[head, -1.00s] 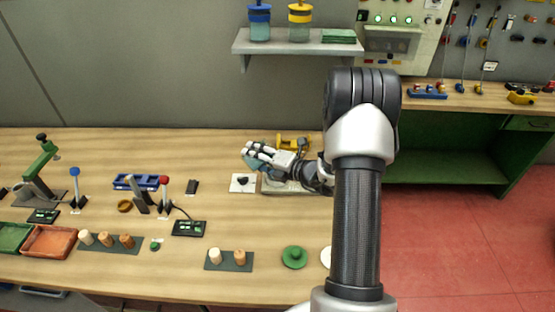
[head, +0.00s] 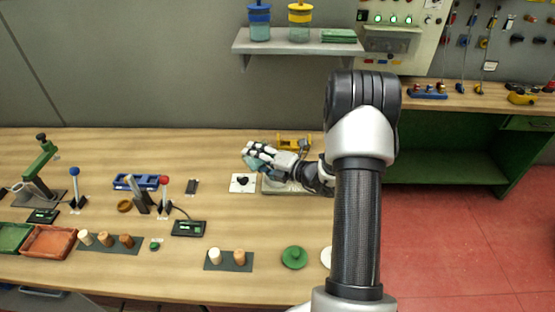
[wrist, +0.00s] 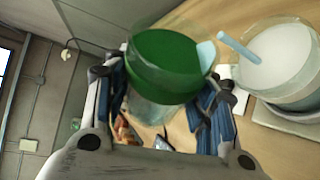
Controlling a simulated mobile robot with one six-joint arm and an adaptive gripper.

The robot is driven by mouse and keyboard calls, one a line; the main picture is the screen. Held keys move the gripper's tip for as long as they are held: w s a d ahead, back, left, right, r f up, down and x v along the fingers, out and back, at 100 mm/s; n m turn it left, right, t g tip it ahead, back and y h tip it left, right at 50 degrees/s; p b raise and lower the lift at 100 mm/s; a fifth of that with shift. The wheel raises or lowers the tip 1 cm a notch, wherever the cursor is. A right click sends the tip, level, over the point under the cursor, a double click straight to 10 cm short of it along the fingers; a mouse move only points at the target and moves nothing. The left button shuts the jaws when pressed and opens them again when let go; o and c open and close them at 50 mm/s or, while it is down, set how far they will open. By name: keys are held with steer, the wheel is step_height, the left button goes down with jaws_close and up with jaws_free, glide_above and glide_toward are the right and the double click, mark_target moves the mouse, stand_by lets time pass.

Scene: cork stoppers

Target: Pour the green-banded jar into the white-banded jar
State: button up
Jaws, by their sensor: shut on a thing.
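My gripper (wrist: 165,105) is shut on the green-banded jar (wrist: 150,112), a clear jar with a wide green band. In the head view my gripper (head: 262,158) holds it tilted above the back of the bench, partly hidden by the fingers. The white-banded jar (wrist: 290,85) stands close to the right in the wrist view, with a white round top area. A pale blue rod-like piece (wrist: 238,46) reaches over it, and another pale blue patch (wrist: 206,55) shows at the green jar's edge; I cannot tell what they are. My arm hides the white-banded jar in the head view.
A grey plate (head: 272,190) lies under my gripper, beside a white switch box (head: 243,183). A yellow object (head: 293,142) stands behind. A green lid (head: 294,257) and a partly hidden white lid (head: 326,257) lie in front. Cork stoppers (head: 239,257) stand at the front.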

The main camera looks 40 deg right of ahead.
steer(key=shift+d+r+m+y+p, duration=0.4)
steer(key=shift+d+r+m+p, duration=0.15)
steer(key=shift+p, duration=0.3)
stand_by(1.1)
steer(key=shift+d+r+m+t+y+p, duration=0.3)
steer(key=shift+r+m+t+p, duration=0.2)
steer(key=shift+m+p, duration=0.45)
stand_by(1.3)
